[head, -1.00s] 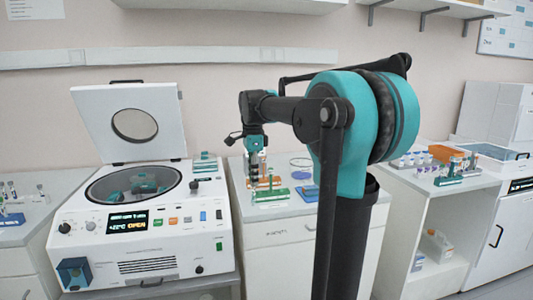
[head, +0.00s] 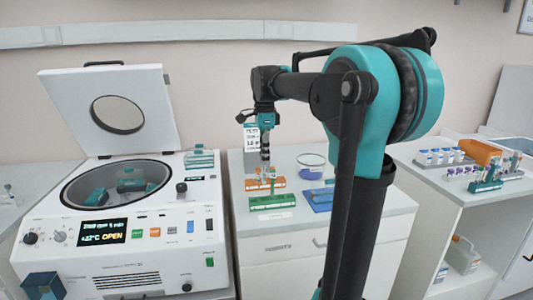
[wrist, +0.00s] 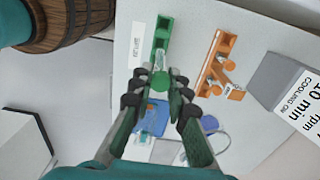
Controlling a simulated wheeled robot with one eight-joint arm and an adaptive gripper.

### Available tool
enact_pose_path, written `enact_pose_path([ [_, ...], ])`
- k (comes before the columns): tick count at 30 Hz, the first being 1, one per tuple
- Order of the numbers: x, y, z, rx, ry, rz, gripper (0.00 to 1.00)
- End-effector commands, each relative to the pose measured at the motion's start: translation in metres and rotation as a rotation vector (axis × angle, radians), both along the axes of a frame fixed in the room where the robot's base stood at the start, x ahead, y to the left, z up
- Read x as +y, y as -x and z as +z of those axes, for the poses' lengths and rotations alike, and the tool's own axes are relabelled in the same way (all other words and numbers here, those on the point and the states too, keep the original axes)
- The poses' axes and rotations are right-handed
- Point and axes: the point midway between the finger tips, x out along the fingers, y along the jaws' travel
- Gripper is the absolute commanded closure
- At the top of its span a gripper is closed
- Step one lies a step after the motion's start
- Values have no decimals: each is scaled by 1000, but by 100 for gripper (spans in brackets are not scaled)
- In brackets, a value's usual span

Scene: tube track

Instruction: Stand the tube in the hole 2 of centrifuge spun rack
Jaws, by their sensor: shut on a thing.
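My gripper (wrist: 160,90) is shut on a tube (wrist: 161,83), whose green rounded end shows between the fingertips in the wrist view. In the head view my gripper (head: 266,158) hangs over the counter by the green rack (head: 272,202) and an orange rack (head: 252,184). The orange rack also shows in the wrist view (wrist: 213,64), right of the gripper. The label by the green rack is too small to read.
A sign (head: 251,137) stands behind. Racks with several tubes (head: 490,175) are on the right counter.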

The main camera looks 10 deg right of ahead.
Motion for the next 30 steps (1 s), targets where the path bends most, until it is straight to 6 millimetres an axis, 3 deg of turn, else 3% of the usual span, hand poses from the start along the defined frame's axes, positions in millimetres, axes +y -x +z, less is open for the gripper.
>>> enact_pose_path([
  [18, 0, 0, -41, 0, 0, 0, 99],
  [30, 0, 0, -48, 0, 0, 0, 99],
])
